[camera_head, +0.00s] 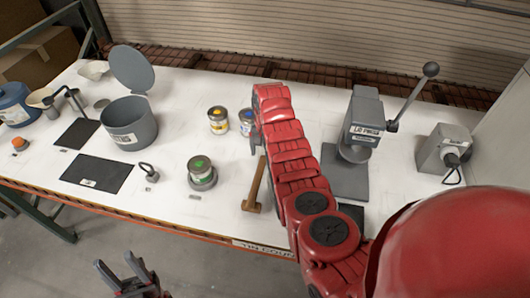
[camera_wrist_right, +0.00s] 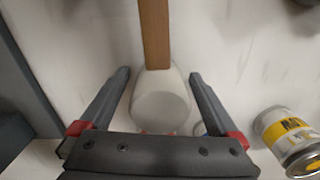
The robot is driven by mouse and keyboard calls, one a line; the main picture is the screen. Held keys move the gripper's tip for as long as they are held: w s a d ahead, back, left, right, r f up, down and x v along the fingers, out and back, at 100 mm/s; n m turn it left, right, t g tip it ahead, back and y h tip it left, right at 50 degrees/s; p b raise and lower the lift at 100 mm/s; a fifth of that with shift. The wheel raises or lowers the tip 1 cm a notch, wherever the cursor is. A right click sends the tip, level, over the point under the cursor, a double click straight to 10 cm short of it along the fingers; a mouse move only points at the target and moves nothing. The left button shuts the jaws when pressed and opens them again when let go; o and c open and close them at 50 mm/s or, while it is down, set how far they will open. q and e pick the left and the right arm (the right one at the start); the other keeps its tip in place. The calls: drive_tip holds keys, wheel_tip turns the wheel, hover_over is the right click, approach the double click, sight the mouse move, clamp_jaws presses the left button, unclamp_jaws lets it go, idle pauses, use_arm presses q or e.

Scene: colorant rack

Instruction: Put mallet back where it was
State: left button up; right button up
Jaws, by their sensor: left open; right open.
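The mallet lies on the white bench, its wooden handle (camera_head: 256,184) pointing towards me, left of my right arm. Its pale head (camera_wrist_right: 160,102) shows in the right wrist view; my right gripper hides it in the head view. My right gripper (camera_wrist_right: 160,74) is open, one finger on each side of the mallet head, with gaps showing on both sides. In the head view it is mostly hidden beside the red arm. My left gripper (camera_head: 128,272) is open and empty, low in front of the bench.
A yellow-labelled can (camera_head: 218,120) stands left of my right gripper and shows in the wrist view (camera_wrist_right: 290,140). A blue-labelled can (camera_head: 246,121) is beside it. The lid press (camera_head: 364,122) stands right of my right arm.

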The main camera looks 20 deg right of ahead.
drive_tip(key=shift+r+b, duration=0.3)
drive_tip(key=shift+r, duration=0.3)
drive_tip(key=r+b, duration=0.1)
drive_tip(key=r, duration=0.2)
drive_tip(key=shift+w+d+r+b, duration=0.1)
drive_tip(key=shift+w+r+b, duration=0.1)
drive_tip(key=shift+b, duration=0.15)
wheel_tip(320, 180, up, 8)
drive_tip(key=shift+d+f, duration=0.1)
drive_tip(key=shift+f, duration=0.05)
